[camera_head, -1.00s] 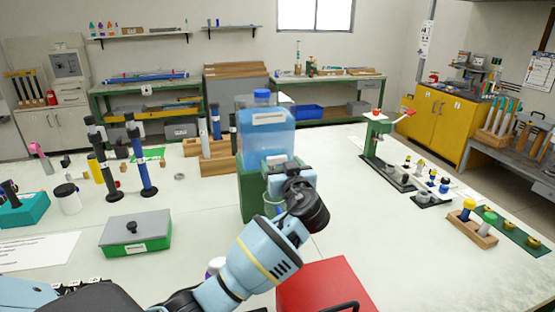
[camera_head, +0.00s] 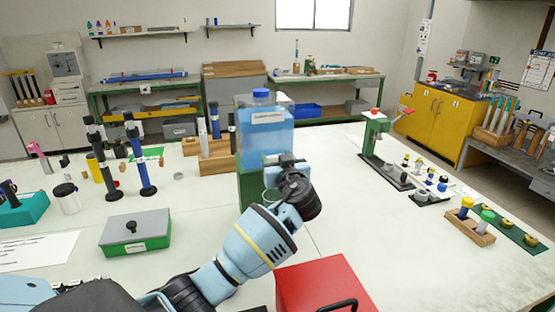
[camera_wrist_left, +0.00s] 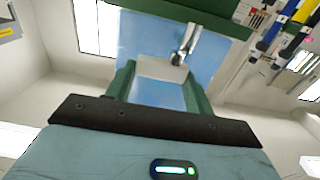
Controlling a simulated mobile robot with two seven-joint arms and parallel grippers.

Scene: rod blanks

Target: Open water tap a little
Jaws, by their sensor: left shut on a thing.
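The water container (camera_head: 266,140) is a clear tank of blue water with a blue cap, on a green stand (camera_head: 248,188). In the left wrist view a metal tap (camera_wrist_left: 187,42) shows in front of the blue water (camera_wrist_left: 140,40). My left gripper (camera_head: 284,162) is at the container's lower front, by the tap, and hides it in the head view. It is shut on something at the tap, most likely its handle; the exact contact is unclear. My right gripper is not in view.
A red box (camera_head: 325,283) stands close to my left forearm at the front. A green box with a grey lid (camera_head: 135,232) is at left. A green press (camera_head: 375,137) and small parts stand at right. The table between the container and press is clear.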

